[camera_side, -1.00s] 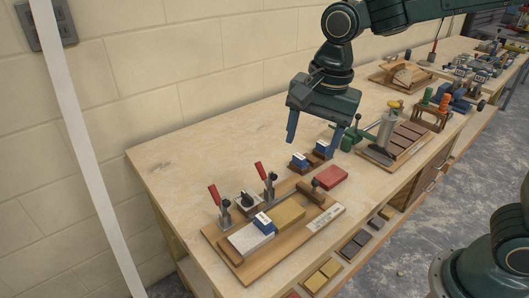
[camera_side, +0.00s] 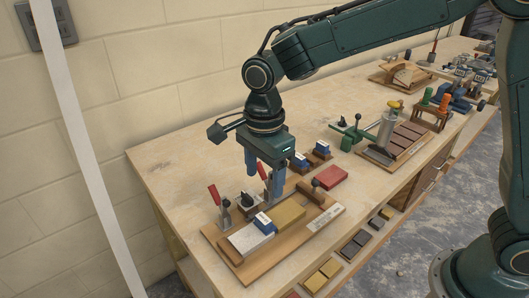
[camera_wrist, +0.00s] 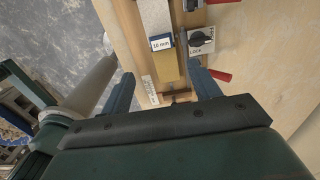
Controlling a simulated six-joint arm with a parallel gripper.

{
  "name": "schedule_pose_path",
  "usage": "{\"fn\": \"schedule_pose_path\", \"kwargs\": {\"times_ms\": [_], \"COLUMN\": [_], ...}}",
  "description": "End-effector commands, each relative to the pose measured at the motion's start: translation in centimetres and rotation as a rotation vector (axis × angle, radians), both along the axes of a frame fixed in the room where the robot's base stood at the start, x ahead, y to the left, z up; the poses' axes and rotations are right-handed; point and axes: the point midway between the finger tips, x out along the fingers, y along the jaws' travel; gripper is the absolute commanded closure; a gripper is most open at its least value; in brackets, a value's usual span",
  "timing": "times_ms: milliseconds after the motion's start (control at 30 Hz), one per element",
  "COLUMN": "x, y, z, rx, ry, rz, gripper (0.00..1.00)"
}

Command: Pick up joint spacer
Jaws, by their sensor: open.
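A blue joint spacer (camera_side: 267,229) with a white label sits on the wooden fixture between a pale grey block (camera_side: 248,239) and a yellow block (camera_side: 289,215). In the wrist view its label (camera_wrist: 162,44) reads 10 mm. Two more blue spacers, the nearer (camera_side: 299,163) and the farther (camera_side: 322,150), stand on a small wooden rack behind the fixture. My gripper (camera_side: 264,184) points down above the back of the fixture, with its fingers apart and empty. In the wrist view my gripper (camera_wrist: 160,86) shows both fingers spread, with the yellow block seen between them.
Two red-handled clamps, at left (camera_side: 215,196) and centre (camera_side: 260,170), and a dark LOCK knob (camera_wrist: 201,40) line the fixture's back edge, close to my fingers. A red block (camera_side: 332,177) lies right of the fixture. The bench's left back part is bare.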

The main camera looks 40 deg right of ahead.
Motion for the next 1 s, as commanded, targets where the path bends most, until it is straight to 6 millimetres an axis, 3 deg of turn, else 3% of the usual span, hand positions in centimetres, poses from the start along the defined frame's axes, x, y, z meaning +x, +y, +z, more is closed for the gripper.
{"fn": "schedule_pose_path", "kwargs": {"times_ms": [500, 1000], "x": [0.0, 0.0], "y": [-0.1, -0.1], "z": [-6.9, -8.5], "rx": [-0.001, -0.001], "ry": [0.003, 0.002], "rz": [0.001, 0.001], "gripper": [0.38, 0.38]}}
